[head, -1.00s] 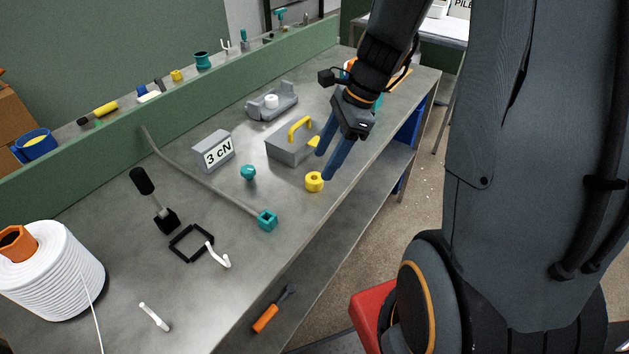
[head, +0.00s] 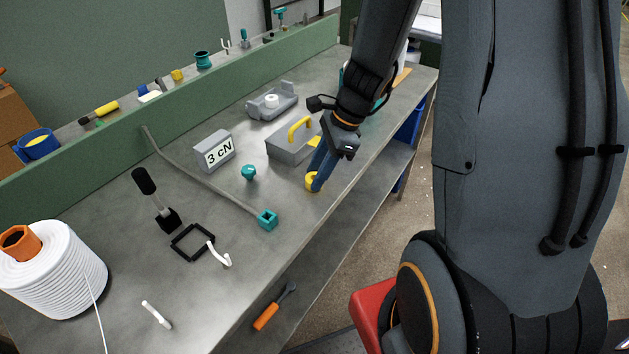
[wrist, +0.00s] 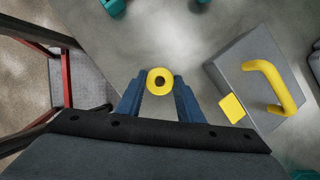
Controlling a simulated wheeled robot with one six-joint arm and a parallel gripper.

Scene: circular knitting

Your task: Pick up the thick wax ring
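The thick wax ring is a short yellow cylinder with a hole through it. In the head view the ring (head: 311,182) is near the front edge of the grey workbench, partly hidden by a blue finger. In the wrist view the ring (wrist: 151,75) lies between the fingertips, its hole facing the camera. My gripper (head: 315,178) reaches down to it from above. In the wrist view my gripper (wrist: 160,88) has one finger on each side, close against the ring with no clear gap. The ring appears to be still at bench height.
A grey block with a yellow handle (head: 290,149) stands close behind my gripper. A teal knob (head: 248,172), a grey "3 cN" block (head: 214,152) and a teal square-ended rod (head: 267,220) lie to the left. The bench's front edge is close to the ring.

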